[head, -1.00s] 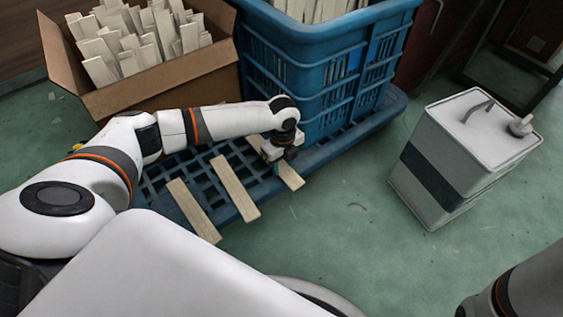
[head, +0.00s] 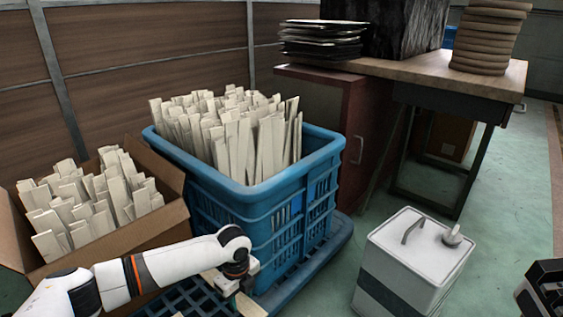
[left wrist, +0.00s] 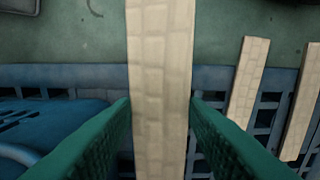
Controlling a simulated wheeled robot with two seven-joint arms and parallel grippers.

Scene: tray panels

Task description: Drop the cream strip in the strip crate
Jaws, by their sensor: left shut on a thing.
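My left gripper (head: 238,287) is low beside the front of the blue crate (head: 262,194), which is full of upright cream strips. In the left wrist view its two green fingers stand either side of a cream strip (left wrist: 160,60) and are shut on it. This strip looks much larger and nearer than two others (left wrist: 249,88) lying on the blue pallet; I cannot tell how far it is lifted. In the head view the held strip (head: 250,306) is mostly cut off by the lower edge.
A cardboard box (head: 158,238) of cream strips stands left of the crate. A white canister (head: 412,262) stands to the right on green floor. A workbench (head: 440,72) and red-brown cabinet (head: 325,110) are behind.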

